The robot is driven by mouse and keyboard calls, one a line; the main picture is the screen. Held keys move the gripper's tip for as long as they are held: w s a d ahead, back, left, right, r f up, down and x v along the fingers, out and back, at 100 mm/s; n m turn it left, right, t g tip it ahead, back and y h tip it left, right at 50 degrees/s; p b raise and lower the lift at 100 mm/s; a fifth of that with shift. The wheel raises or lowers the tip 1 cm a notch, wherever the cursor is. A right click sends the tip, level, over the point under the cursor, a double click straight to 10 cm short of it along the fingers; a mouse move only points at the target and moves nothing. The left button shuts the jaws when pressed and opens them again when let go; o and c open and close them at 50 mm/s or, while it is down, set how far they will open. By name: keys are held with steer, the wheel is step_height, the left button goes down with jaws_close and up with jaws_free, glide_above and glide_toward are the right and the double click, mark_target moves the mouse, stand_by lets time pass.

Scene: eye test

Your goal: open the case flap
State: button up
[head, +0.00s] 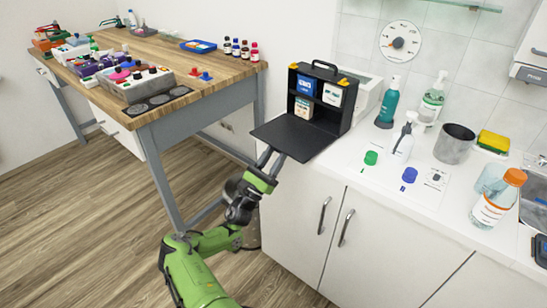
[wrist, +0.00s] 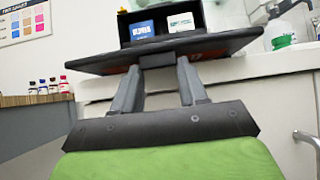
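A black case (head: 343,110) stands on the white counter, with a carry handle on top. Its flap (head: 293,137) is folded down toward me, lying about level in front of the case opening and reaching past the counter's front edge. The flap also shows edge-on in the wrist view (wrist: 225,45). My gripper (head: 270,160) is at the flap's front edge, coming from below. In the wrist view its fingers are apart (wrist: 159,66), with a small dark tab (wrist: 157,61) of the flap filling the gap between the tips.
Boxes (head: 333,94) stand inside the case. Bottles (head: 388,102), a grey cup (head: 454,144) and coloured caps are right of it on the counter. A wooden workbench (head: 215,67) stands left. Floor (head: 90,220) in front of the bench is clear.

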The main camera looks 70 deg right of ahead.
steer(key=o, duration=0.4)
steer(key=shift+s, duration=0.1)
steer(key=shift+o, duration=0.2)
steer(key=v, duration=1.5)
steer(key=shift+w+a+f, duration=0.15)
steer(key=shift+w+a, duration=0.05)
steer(key=shift+a, duration=0.1)
